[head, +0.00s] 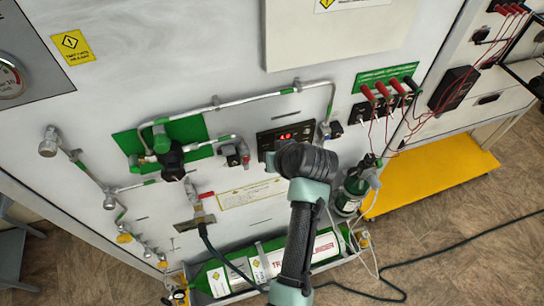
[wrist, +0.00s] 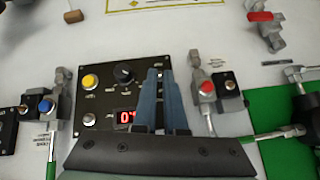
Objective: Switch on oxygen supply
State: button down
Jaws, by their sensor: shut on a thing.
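In the head view my wrist covers the fingertips.
A red-buttoned valve (wrist: 206,87) stands close right of my fingers in the wrist view, and a blue-buttoned one (wrist: 45,105) left. Pipes (head: 225,103) run above the panel in the head view. A green cylinder (head: 222,280) lies low; red cables (head: 384,92) hang right.

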jog(key=c, duration=1)
grip_release()
jog(key=shift+s+d+r, duration=0.1)
jog(key=b+v, duration=0.4)
jog(key=v, duration=0.8)
jog(key=shift+s+r, duration=0.25)
